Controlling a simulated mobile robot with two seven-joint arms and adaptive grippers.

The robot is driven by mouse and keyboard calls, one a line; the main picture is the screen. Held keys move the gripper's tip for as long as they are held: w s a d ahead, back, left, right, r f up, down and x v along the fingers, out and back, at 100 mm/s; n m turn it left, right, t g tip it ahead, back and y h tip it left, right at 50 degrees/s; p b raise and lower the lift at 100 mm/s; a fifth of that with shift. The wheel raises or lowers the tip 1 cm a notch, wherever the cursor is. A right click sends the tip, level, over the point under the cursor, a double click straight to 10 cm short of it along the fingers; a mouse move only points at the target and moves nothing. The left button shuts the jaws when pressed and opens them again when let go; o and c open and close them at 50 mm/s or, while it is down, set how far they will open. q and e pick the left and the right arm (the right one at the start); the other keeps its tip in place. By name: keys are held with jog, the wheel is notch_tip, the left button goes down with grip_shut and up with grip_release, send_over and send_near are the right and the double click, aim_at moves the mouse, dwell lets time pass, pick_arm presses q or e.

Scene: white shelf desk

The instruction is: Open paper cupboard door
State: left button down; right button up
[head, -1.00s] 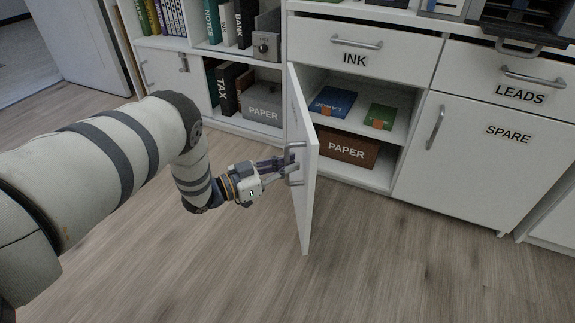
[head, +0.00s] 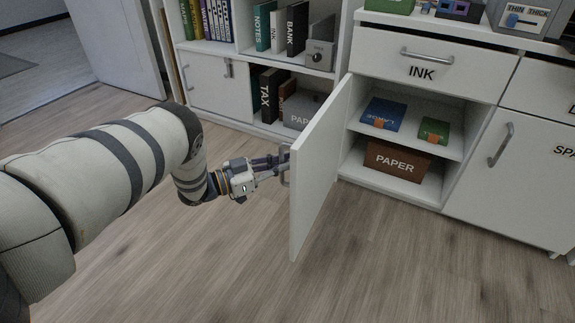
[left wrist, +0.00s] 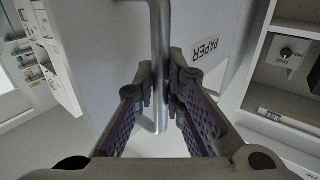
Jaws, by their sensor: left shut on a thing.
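The white paper cupboard door (head: 322,165) stands swung wide open under the INK drawer, its edge toward me in the head view. My left gripper (head: 280,164) is shut on the metal bar handle (head: 286,173) on the door's outer face. In the left wrist view the handle (left wrist: 158,50) runs between the two fingers (left wrist: 160,95), and a PAPER label (left wrist: 204,49) shows on the door face. Inside the cupboard (head: 405,141), a brown PAPER box (head: 397,161) sits on the bottom and a blue pack (head: 383,114) and a green pack (head: 433,130) lie on the shelf. My right gripper is not visible.
The INK drawer (head: 430,62) above and the SPARE door (head: 505,180) at right are closed. Shelves with binders (head: 268,92) and a grey box (head: 301,109) stand left, partly behind the door. The wooden floor (head: 400,260) in front is clear.

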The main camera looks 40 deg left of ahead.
pick_arm(q)
jog(key=shift+s+a, duration=0.1)
jog(key=shift+a, duration=0.4)
jog(key=c, duration=1.7)
grip_release()
jog(key=shift+o, duration=0.2)
jog(key=v, duration=1.2)
